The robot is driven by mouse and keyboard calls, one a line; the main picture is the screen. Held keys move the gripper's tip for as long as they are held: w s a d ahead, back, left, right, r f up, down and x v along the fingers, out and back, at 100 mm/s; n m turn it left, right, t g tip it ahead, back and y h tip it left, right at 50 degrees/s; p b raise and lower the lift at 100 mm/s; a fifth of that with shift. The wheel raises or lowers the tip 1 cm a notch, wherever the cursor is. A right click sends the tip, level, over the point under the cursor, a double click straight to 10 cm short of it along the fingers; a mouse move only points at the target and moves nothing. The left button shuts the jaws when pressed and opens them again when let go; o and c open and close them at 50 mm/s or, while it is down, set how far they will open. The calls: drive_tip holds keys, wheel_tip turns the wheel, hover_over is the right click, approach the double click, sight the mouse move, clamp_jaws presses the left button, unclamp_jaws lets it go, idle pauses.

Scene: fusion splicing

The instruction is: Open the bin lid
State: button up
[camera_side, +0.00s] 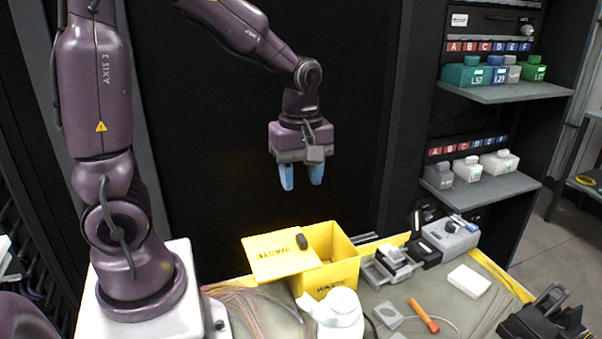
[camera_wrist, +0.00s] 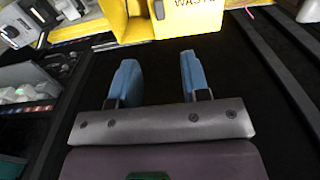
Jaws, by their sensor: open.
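The yellow waste bin (camera_side: 340,276) stands on the bench, its top partly uncovered on the right. Its flat yellow lid (camera_side: 272,264), marked WASTE, lies across the left part and sticks out past the left side. A dark knob (camera_side: 302,242) sits near the lid's right edge. In the wrist view, the bin (camera_wrist: 130,28), the lid (camera_wrist: 196,14) and the knob (camera_wrist: 158,9) show at the top, cut by the frame. My gripper (camera_side: 301,181) is open and empty, high above and behind the bin, touching nothing. Its blue fingers (camera_wrist: 157,68) point towards the bin in the wrist view.
A white teapot-shaped object (camera_side: 338,314) stands close in front of the bin. Thin coloured fibres (camera_side: 250,302) lie to its left. An orange-handled tool (camera_side: 424,316), a white block (camera_side: 468,281) and grey devices (camera_side: 394,262) lie to the right.

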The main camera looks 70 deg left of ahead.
sight(300, 236)
drive_tip(key=shift+r, duration=0.1)
idle(0.3)
wheel_tip(300, 236, down, 13)
idle(0.5)
drive_tip(key=shift+s, duration=0.1)
clamp_jaws()
